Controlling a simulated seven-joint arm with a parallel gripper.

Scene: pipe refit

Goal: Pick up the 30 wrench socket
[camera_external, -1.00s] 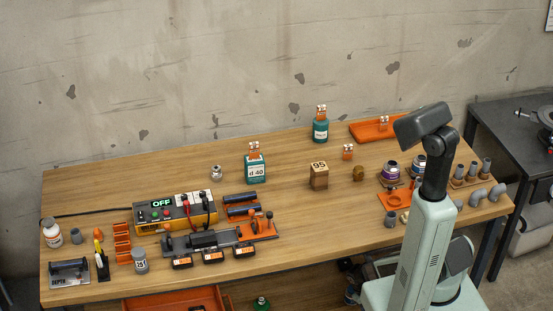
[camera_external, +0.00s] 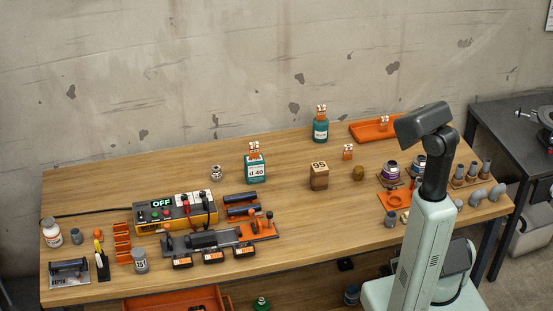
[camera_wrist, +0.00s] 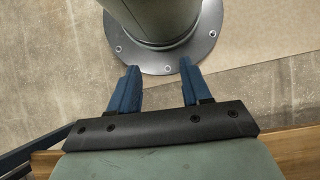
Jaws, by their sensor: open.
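Several small grey cylinders that could be sockets stand on the wooden workbench (camera_external: 290,215). One light grey cylinder with dark marking (camera_external: 140,260) is at the front left; its marking is too small to read. A plain grey cylinder (camera_external: 76,236) is at the far left, and another (camera_external: 390,218) is at the front right. I cannot tell which is the 30 socket. My gripper (camera_wrist: 157,80) shows in the wrist view with two blue fingers apart and nothing between them. It points at the round metal base plate of my own arm, away from the bench top. In the external view its fingers cannot be made out.
An orange tray (camera_external: 370,131), teal bottles (camera_external: 255,169) and a wooden block (camera_external: 319,177) stand towards the back. A yellow power box (camera_external: 175,213) and a clamp fixture (camera_external: 205,240) fill the left front. Pipe fittings (camera_external: 480,197) crowd the right. The centre front is clear.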

